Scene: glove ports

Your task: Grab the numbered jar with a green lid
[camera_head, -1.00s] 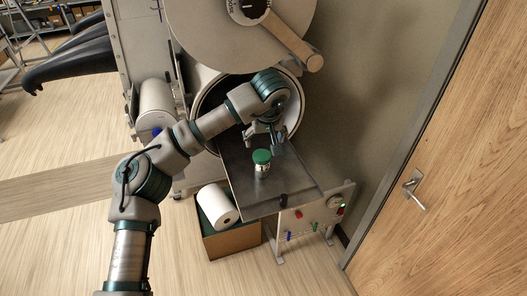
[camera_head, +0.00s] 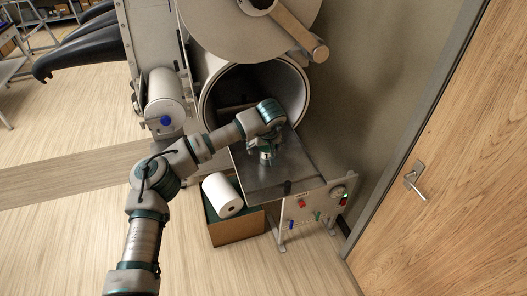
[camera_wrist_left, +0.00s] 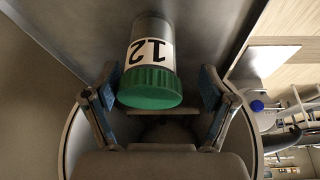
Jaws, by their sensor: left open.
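In the left wrist view a jar with a ribbed green lid (camera_wrist_left: 150,88) shows a white label with the number 12, upside down in the picture. My left gripper (camera_wrist_left: 160,80) is open, with one finger on each side of the jar's lid end. I see gaps beside the lid and no clear contact. In the head view my left gripper (camera_head: 266,154) is over the grey metal tray (camera_head: 285,183), and it and the arm hide most or all of the jar. My right gripper is not in view.
The round chamber opening (camera_head: 292,80) is behind the tray, with its big round door (camera_head: 215,25) swung open above. A control panel (camera_head: 318,207) is at the tray's front. A box (camera_head: 238,230) with a white roll (camera_head: 222,195) stands on the floor. A wooden door (camera_head: 465,170) is at right.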

